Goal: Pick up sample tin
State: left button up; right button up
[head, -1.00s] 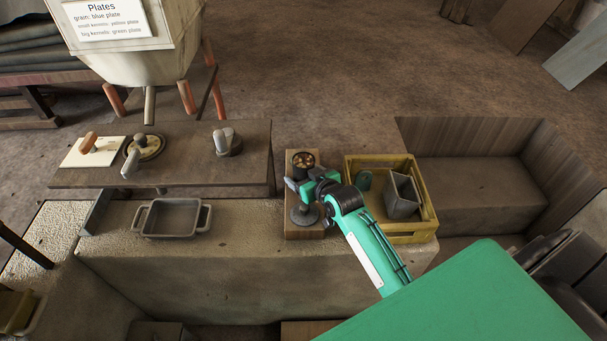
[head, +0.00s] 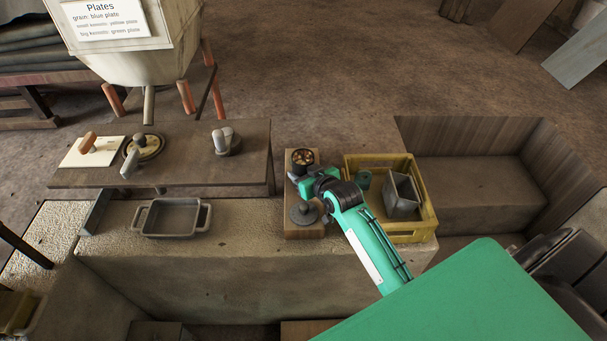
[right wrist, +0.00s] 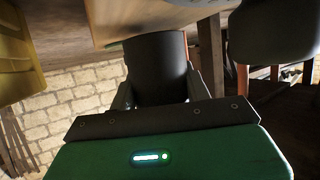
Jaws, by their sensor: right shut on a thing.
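The sample tin (head: 303,156) is a small dark round tin with brownish contents showing in its open top. It is at the far end of the small wooden board (head: 290,228). My right gripper (head: 298,174) reaches it from the near side and is shut on it. In the right wrist view the tin is a dark cylinder (right wrist: 158,65) between the two fingers (right wrist: 160,96). Whether its base touches the board cannot be told. My left gripper is not in view.
A dark round lid-like piece with a knob (head: 305,213) is on the board's near end. A yellow crate (head: 431,214) with a grey box (head: 402,195) stands right of it. A grey two-handled tray (head: 171,232) is to the left. A wooden bench (head: 185,178) lies behind.

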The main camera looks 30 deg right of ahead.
notch_tip(320, 180, up, 19)
jog(key=shift+r, duration=0.1)
dwell(1.0)
